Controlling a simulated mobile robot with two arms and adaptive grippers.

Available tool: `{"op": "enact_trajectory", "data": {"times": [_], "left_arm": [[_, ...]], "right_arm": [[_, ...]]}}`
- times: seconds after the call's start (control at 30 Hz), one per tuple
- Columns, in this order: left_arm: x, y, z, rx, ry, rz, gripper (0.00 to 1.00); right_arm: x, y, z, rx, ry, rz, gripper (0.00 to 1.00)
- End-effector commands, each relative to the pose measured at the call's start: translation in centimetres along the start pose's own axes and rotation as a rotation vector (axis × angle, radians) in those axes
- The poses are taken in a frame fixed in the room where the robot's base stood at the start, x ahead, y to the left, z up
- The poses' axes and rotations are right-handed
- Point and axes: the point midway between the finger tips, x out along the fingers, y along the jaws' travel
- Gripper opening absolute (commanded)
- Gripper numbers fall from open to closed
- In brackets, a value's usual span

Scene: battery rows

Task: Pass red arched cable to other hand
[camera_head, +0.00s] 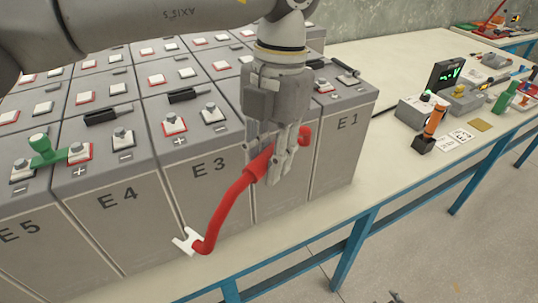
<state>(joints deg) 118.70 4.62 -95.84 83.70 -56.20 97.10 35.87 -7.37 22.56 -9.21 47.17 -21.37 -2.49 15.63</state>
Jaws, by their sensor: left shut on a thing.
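The red arched cable (228,205) hangs in front of the battery row, in front of the box marked E3. My left gripper (270,172) points down and is shut on the cable near its upper right end. The cable slants down to the left and ends in a white, fork-shaped tip (186,240). Its upper right end (305,135) shows just past the gripper fingers. My right gripper is not in view.
Grey battery boxes (110,210) with terminals fill the left and middle of the bench (400,150). A green connector (45,150) sits on the E5 and E4 terminals. A meter (447,74), an orange-handled tool (432,125) and small items lie at right. Open floor lies in front.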

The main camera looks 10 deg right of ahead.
Motion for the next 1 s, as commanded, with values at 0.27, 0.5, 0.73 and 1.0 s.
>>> {"op": "enact_trajectory", "data": {"times": [0.27, 0.5, 0.73, 1.0], "left_arm": [[-0.1, 0.0, 0.0, 0.0, -0.001, 0.0, 0.0], [-0.1, 0.0, 0.0, 0.0, -0.001, 0.0, 0.0], [-0.1, 0.0, 0.0, 0.0, -0.001, 0.0, 0.0], [-0.1, 0.0, 0.0, 0.0, -0.001, 0.0, 0.0]], "right_arm": [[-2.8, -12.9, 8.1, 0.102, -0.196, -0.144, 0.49], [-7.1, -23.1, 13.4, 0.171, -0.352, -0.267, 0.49], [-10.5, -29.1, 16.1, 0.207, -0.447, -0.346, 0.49], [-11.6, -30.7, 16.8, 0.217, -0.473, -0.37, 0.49]]}}
